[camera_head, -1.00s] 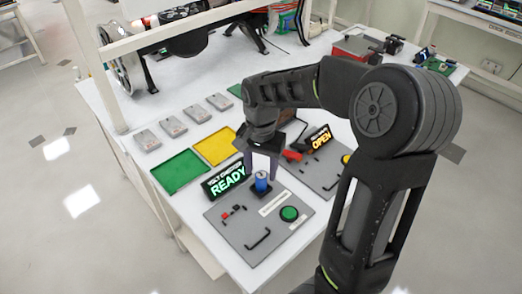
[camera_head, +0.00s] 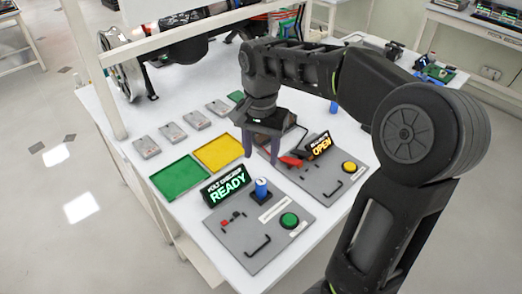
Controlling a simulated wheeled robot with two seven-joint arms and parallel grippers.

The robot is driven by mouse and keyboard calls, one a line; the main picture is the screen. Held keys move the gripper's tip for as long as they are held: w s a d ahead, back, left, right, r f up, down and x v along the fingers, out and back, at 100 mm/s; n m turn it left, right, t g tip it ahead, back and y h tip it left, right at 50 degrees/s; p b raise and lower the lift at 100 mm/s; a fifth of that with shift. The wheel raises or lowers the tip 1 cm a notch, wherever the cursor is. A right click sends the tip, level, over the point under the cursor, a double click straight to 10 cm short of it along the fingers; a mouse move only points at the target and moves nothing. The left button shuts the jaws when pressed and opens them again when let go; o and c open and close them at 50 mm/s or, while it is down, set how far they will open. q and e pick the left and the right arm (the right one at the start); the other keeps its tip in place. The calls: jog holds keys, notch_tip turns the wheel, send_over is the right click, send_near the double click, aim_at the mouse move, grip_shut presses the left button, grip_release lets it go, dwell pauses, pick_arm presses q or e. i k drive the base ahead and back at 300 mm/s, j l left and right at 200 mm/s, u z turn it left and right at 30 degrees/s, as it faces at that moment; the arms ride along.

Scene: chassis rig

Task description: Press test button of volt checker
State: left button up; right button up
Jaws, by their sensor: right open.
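The volt checker (camera_head: 242,236) is a grey panel on the white table with a lit sign (camera_head: 227,186) reading "VOLT CHECKER READY". A blue cylinder (camera_head: 261,188) stands upright in its dark socket. A round green button (camera_head: 289,220) sits at the panel's right side. My right gripper (camera_head: 262,156) points down, with its two fingers apart and nothing visible between them. It is beyond the blue cylinder, behind the checker's sign, clear of the green button. My left gripper is not in view.
A second grey panel (camera_head: 325,185) with an "OPEN" sign (camera_head: 319,146), a red part and a yellow button (camera_head: 349,167) stands to the right. Green (camera_head: 180,178) and yellow (camera_head: 219,151) trays and several grey boxes lie left. A white frame post rises at the left.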

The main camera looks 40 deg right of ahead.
aim_at(289, 220)
jog(key=k, duration=1)
